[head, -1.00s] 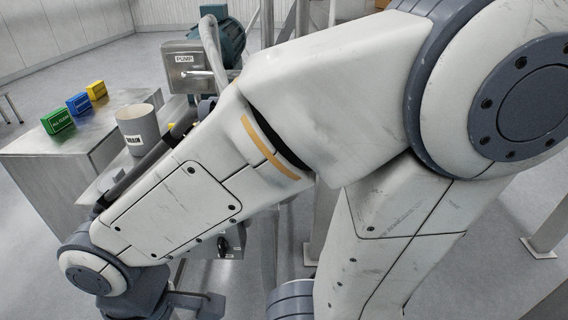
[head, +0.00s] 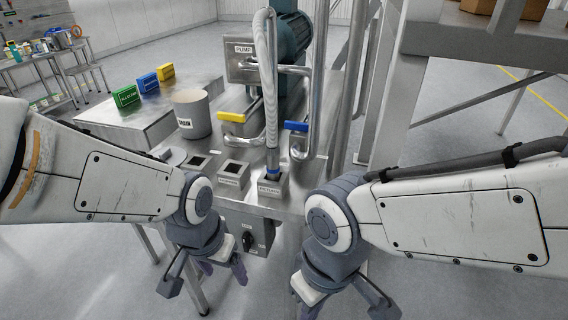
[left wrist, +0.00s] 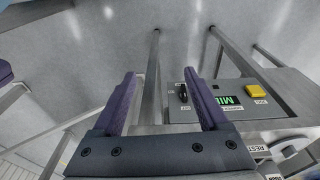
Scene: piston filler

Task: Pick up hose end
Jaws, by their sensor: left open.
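The hose (head: 267,80) is a grey ribbed tube hanging from the top of the head view. Its lower end (head: 273,168) has a blue band and stands upright in the rightmost square holder (head: 272,186) on the steel table. My left gripper (head: 224,270) is open and empty, pointing down in front of the table edge, below and left of the hose end. In the left wrist view its two purple fingers (left wrist: 161,103) are apart with nothing between them. My right gripper (head: 328,292) hangs below and right of the hose end; its fingers are partly hidden.
A control panel (left wrist: 233,102) fronts the table. Steel posts (head: 354,80) rise at right.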

